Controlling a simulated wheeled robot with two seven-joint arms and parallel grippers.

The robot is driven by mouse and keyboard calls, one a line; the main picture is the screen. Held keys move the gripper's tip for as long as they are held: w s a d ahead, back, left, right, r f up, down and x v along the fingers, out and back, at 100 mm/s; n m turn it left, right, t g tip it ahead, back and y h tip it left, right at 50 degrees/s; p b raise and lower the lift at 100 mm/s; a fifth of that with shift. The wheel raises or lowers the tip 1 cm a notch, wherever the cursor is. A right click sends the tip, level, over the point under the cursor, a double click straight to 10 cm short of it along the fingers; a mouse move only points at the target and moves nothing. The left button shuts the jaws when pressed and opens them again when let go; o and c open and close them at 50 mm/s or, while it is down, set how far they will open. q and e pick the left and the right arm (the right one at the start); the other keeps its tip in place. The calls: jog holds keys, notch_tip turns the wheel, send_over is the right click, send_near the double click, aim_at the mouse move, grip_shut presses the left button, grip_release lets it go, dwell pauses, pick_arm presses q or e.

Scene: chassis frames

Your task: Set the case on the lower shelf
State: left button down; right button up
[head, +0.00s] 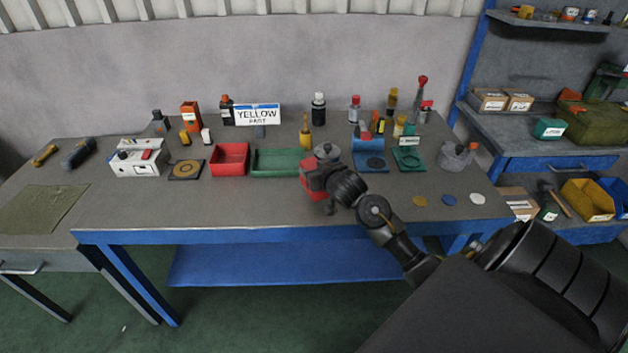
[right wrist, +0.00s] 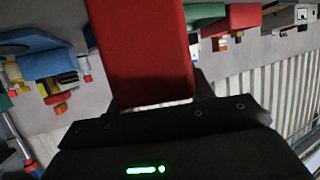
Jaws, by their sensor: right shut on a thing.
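The red case (head: 310,181) is in my right gripper (head: 323,180), above the front part of the workbench in the head view. In the right wrist view the case (right wrist: 145,50) is a large red block standing out from between the fingers, which are shut on it. My gripper and wrist hide part of the case in the head view. The lower shelf (head: 285,265) is a wide blue board under the workbench, below the case; its visible part looks bare. My left gripper is not in view.
The workbench top (head: 240,205) has a clear front strip. A red tray (head: 230,160), a green tray (head: 277,162) and a blue stand (head: 371,155) are behind the case. Coloured discs (head: 448,200) lie to the right. The bench's blue front edge (head: 270,232) overhangs the shelf.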

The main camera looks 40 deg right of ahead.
jog(key=shift+w+f+p, duration=0.15)
jog(key=shift+f+p, duration=0.05)
jog(key=shift+f, duration=0.7)
jog(key=shift+w+f+p, duration=0.1)
jog(key=shift+f+p, duration=0.05)
jog(key=shift+f, duration=0.7)
jog(key=shift+f, duration=0.2)
jog(key=o, duration=1.2)
jog(key=shift+r, duration=0.1)
jog(key=v, duration=1.2)
jog(key=shift+b, duration=0.45)
jog(key=shift+o, duration=0.5)
